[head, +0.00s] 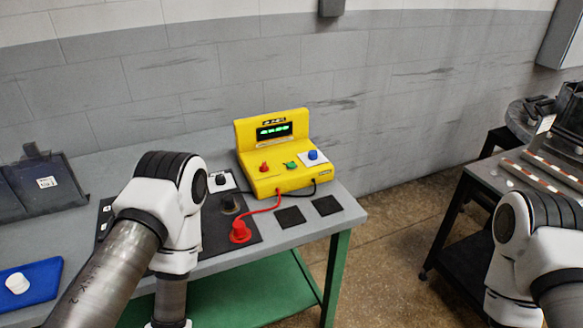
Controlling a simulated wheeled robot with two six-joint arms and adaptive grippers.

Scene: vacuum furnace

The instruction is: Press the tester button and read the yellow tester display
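The yellow tester (290,178) stands near the right end of the grey table. Its display (274,131) is lit with green characters, too small to read surely. On its sloped top are a red part (264,168), a small green part (291,165) and a blue button (313,155) on a white plate. A red cable runs from its front to a red plug-like piece (240,233). A black cable runs from its front too. My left arm stands in front of the table, left of the tester; my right arm is at the lower right. Both grippers are out of view.
A dark board (247,216) lies before the tester, with two black squares (290,217) (327,206) to its right. A blue tray (42,277) with a white piece is at left. A dark bin (45,184) stands behind. Bare floor separates the table from another bench.

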